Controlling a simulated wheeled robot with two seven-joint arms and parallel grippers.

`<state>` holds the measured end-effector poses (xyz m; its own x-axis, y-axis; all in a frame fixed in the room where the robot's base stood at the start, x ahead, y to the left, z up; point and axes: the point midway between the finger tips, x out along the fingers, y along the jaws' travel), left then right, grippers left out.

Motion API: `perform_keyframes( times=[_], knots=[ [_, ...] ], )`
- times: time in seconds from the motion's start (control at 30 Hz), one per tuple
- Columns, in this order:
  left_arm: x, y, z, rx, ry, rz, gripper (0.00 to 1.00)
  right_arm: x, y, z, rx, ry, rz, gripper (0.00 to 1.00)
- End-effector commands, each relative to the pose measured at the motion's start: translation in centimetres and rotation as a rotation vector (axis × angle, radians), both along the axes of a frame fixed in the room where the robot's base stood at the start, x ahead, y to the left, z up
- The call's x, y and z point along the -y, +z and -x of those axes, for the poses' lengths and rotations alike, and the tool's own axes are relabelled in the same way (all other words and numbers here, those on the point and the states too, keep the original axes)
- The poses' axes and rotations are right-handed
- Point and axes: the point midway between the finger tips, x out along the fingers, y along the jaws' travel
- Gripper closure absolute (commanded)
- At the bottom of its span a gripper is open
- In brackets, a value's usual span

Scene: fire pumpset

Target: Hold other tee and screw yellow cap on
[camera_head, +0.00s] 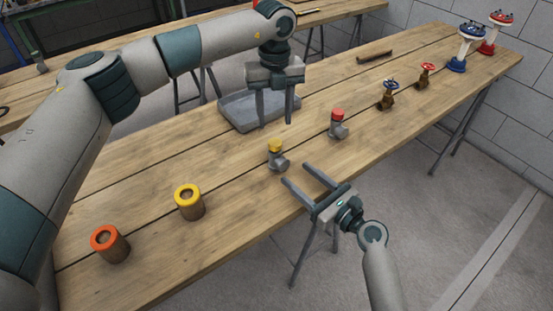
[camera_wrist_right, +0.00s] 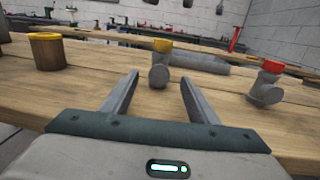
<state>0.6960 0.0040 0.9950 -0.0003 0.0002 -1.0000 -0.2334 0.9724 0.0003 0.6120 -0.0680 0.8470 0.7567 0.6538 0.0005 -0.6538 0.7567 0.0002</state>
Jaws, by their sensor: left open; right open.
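A grey tee with a yellow cap (camera_head: 276,146) on top stands on the wooden bench; the tee body (camera_head: 278,162) shows below the cap. A second grey tee with a red cap (camera_head: 338,115) stands farther right. My right gripper (camera_head: 295,173) is open at the bench's front edge, its fingers pointing toward the yellow-capped tee, apart from it. In the right wrist view that tee (camera_wrist_right: 160,72) is between and beyond the open fingers. My left gripper (camera_head: 276,122) is open and empty, pointing down above the bench beside the grey tray. Whether either cap is fully seated cannot be told.
A grey tray (camera_head: 237,124) lies behind the yellow-capped tee. A yellow-rimmed cylinder (camera_head: 190,205) and an orange-rimmed one (camera_head: 110,246) stand at left. Valves with blue (camera_head: 389,88) and red (camera_head: 426,69) handles and larger hydrant-like parts (camera_head: 462,48) stand at right.

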Motion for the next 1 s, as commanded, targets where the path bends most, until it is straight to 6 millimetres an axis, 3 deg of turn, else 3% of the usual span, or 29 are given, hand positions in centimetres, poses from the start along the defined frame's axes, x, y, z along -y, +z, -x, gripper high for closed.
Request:
perform_keyframes(
  times=[0.6,1.0],
  knots=[
    [0.0,0.0,0.0,0.0,0.0,0.0,0.55,-6.2,0.0,-7.2,0.0,0.001,0.0,0.46],
    [0.0,0.0,0.0,0.0,0.0,0.0,0.55,-7.1,0.0,-8.1,0.001,0.0,0.001,0.46]
  ],
)
